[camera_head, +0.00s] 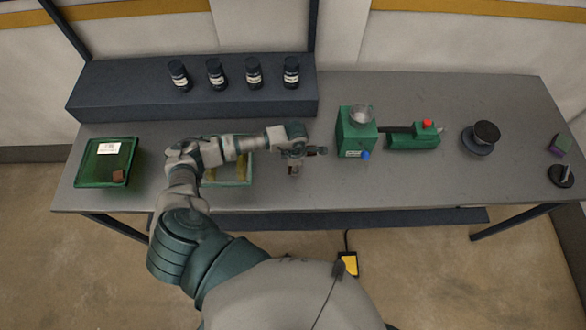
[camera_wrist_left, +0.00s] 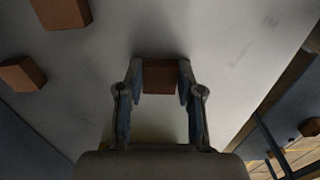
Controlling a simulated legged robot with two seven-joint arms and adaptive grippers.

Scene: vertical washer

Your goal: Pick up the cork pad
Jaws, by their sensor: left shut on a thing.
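My left gripper (camera_head: 292,160) is over the grey bench, to the left of the green machine. In the left wrist view its two fingers (camera_wrist_left: 159,88) are shut on the cork pad (camera_wrist_left: 160,76), a small brown block gripped at the fingertips. In the head view only a small brown bit shows at the fingertips, and I cannot tell how high it is above the bench. Two similar brown blocks (camera_wrist_left: 62,12) (camera_wrist_left: 22,74) show at the left of the wrist view. My right gripper is in neither view.
A green tray (camera_head: 84,178) with a brown block (camera_head: 118,176) stands at the bench's left. A second green tray (camera_head: 228,184) is partly hidden behind my left arm. The green machine (camera_head: 357,135) and a black round stand (camera_head: 478,147) are to the right. Several dark bottles (camera_head: 216,75) stand on the shelf.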

